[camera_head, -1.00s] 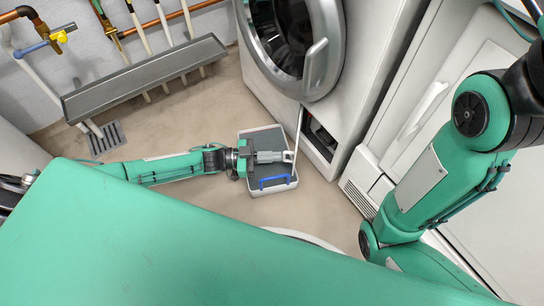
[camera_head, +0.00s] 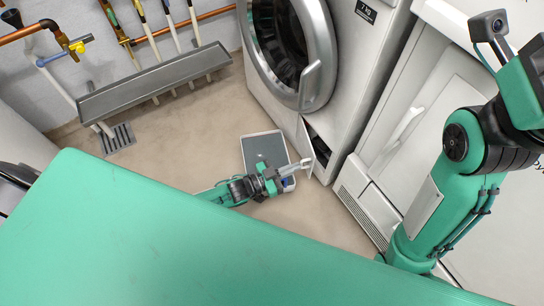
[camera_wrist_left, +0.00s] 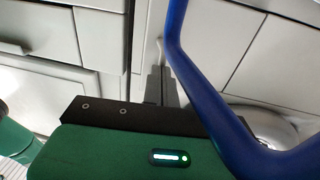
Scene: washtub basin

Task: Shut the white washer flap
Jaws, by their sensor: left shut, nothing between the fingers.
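The white washer flap (camera_head: 306,146) hangs partly open at the lower front of the washer (camera_head: 352,75). A dark opening (camera_head: 321,152) shows behind it. My left gripper (camera_head: 306,167) is shut and empty, with its tips at the flap's outer side near its free end. They look to be touching it, but contact is hard to confirm. In the left wrist view the shut fingers (camera_wrist_left: 161,86) point at pale panels. My right arm stands at the right, and its gripper is out of view.
A grey-topped box (camera_head: 262,148) sits on the floor under my left forearm. Its blue handle (camera_wrist_left: 178,28) crosses close in front of the left wrist view. A grey trough (camera_head: 155,83) and pipes are at the back left. Floor left of the box is clear.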

